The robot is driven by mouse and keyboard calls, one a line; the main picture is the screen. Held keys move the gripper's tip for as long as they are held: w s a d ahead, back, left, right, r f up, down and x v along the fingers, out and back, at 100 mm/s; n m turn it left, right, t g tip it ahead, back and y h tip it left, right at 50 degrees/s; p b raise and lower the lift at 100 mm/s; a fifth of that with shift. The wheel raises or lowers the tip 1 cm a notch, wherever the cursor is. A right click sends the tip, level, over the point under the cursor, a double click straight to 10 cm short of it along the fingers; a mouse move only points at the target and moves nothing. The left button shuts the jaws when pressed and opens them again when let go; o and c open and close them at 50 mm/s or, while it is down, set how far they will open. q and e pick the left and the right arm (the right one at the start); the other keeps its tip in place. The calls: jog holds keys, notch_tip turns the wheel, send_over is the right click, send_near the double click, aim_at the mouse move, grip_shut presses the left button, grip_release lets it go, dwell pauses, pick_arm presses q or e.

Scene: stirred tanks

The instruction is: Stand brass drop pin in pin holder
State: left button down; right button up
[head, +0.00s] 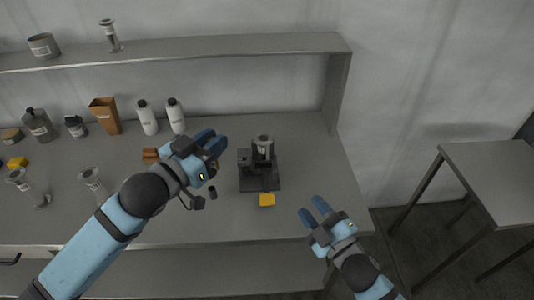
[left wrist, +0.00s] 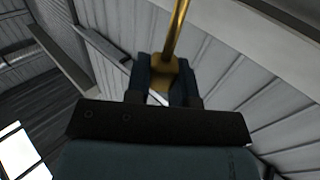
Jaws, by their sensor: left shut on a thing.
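My left gripper (head: 212,143) is above the bench, left of the dark stand. In the left wrist view its fingers (left wrist: 163,85) are shut on the brass drop pin (left wrist: 176,35), a thin golden rod with a thicker end between the fingertips. In the head view the pin is mostly hidden by the gripper. I cannot tell for sure which thing is the pin holder; a small black cylinder (head: 213,192) stands on the bench just below the left gripper. My right gripper (head: 314,214) is open and empty near the bench's front right edge.
A dark stand with a grey metal cylinder (head: 263,146) is right of the left gripper. White bottles (head: 148,117), an orange-brown container (head: 105,115) and a copper-coloured piece (head: 150,155) stand further left. The bench's right end is clear.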

aim_at(218, 164)
jog(key=a+r+n+g+y, duration=0.5)
jog(key=r+n+g, duration=0.2)
jog(key=n, duration=0.7)
jog(key=a+r+n+g+y, duration=0.4)
jog(key=a+r+n+g, duration=0.3)
jog(key=n, duration=0.7)
jog(key=w+a+f+n+h, duration=0.1)
jog(key=w+a+n, duration=0.1)
jog(key=w+a+f+n+h, duration=0.1)
jog(key=w+a+n+h, duration=0.1)
jog(key=a+n, duration=0.1)
jog(key=w+a+f+n+h, duration=0.2)
jog(key=a, duration=0.1)
jog(key=shift+w+a+t, duration=0.25)
jog(key=shift+w+t, duration=0.05)
jog(key=shift+w, duration=0.05)
jog(key=shift+c, duration=0.5)
